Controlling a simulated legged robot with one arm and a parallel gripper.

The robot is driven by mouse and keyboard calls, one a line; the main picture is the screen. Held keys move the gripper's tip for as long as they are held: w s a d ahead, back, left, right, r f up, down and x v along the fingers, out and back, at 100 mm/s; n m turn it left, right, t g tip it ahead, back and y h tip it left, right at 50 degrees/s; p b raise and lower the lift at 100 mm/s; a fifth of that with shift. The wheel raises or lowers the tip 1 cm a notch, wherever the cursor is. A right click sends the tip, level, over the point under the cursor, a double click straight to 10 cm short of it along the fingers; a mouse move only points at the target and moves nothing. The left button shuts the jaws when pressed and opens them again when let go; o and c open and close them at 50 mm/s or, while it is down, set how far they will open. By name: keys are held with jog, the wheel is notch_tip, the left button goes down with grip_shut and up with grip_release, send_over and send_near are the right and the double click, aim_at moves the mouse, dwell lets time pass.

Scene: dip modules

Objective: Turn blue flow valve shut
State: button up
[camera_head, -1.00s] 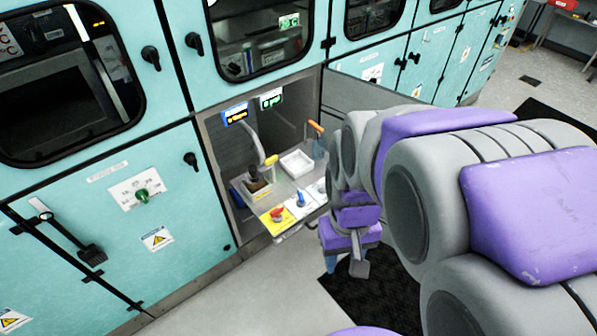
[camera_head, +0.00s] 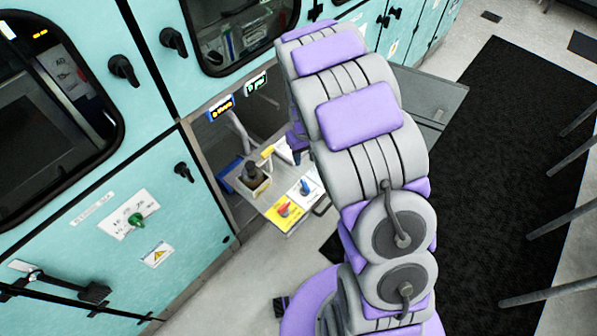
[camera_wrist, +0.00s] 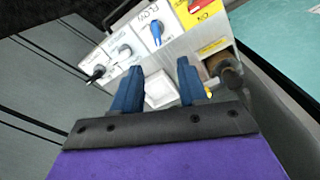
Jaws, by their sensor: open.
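The blue flow valve (camera_head: 305,187) is a small blue handle on a white label plate, on the front of the pull-out shelf in the head view. It also shows at the top of the wrist view (camera_wrist: 157,32), beside the yellow plate. My gripper (camera_wrist: 158,82) is open and empty in the wrist view, its two blue fingers apart. The valve lies beyond the fingertips, and they do not touch it. In the head view my arm hides most of the gripper and part of the shelf.
A red valve on a yellow plate (camera_head: 284,209) sits left of the blue one. A dark-topped container (camera_head: 253,178) stands behind on the shelf. A white tray (camera_wrist: 160,88) shows between my fingers. Teal cabinets (camera_head: 130,225) flank the recess.

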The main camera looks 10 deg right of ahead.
jog(key=b, duration=0.2)
send_over(305, 183)
jog(key=f, duration=1.2)
jog(key=shift+s+a+f, duration=0.15)
jog(key=shift+a+f, duration=0.25)
jog(key=f, duration=0.2)
jog(key=d+f, duration=0.1)
jog(key=f, duration=0.1)
jog(key=shift+b, duration=0.4)
jog(key=shift+d+f, duration=0.25)
jog(key=shift+f, duration=0.3)
jog(key=shift+a+f, duration=0.1)
jog(key=shift+a, duration=0.45)
jog(key=shift+c, duration=0.5)
jog(key=shift+d, duration=0.35)
jog(key=c, duration=0.5)
jog(key=shift+a, duration=0.15)
grip_shut()
